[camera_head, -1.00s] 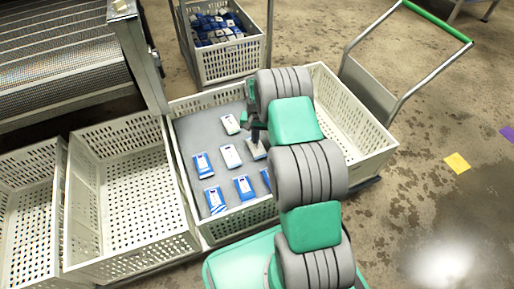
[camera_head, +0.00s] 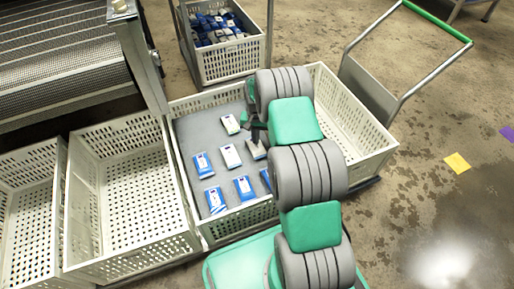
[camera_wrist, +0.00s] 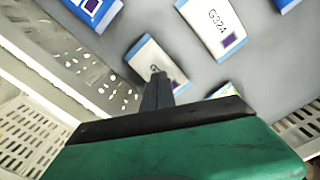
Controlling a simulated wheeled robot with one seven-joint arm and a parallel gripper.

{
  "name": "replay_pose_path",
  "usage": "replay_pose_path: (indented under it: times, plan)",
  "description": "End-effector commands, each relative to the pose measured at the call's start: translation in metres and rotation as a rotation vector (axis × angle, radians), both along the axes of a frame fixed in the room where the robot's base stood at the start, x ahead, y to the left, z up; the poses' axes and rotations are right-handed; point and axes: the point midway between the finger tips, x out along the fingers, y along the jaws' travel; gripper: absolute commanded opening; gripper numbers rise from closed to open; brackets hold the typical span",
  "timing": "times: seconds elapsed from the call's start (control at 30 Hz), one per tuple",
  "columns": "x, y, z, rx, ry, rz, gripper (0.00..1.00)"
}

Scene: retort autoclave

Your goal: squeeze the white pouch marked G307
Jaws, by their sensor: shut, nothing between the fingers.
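My gripper (camera_wrist: 157,80) is shut and empty, its fingertips over a white pouch (camera_wrist: 147,57) in the wrist view. The fingertips hide part of that pouch's marking, and contact cannot be told. Beside it lies a white pouch marked like G324 (camera_wrist: 211,27). In the head view, white pouches lie at the far side (camera_head: 230,124), in the middle (camera_head: 231,156) and under my gripper (camera_head: 254,150). The mark G307 cannot be read on any pouch.
The pouches lie on a grey sheet (camera_head: 185,130) in a cream perforated crate (camera_head: 349,121). Several blue pouches (camera_head: 243,187) lie nearer. Empty crates (camera_head: 124,190) stand to the left. A crate of pouches (camera_head: 236,64) stands behind. A green-handled cart (camera_head: 378,90) is at the right.

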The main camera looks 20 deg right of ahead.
Motion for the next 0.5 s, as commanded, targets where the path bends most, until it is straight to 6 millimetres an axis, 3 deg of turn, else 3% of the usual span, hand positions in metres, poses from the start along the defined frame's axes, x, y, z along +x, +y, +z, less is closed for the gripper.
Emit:
replay_pose_path:
  times: [0.5]
  plan:
    - [0.000, 0.000, -0.011, 0.000, 0.000, 0.000, 0.00]
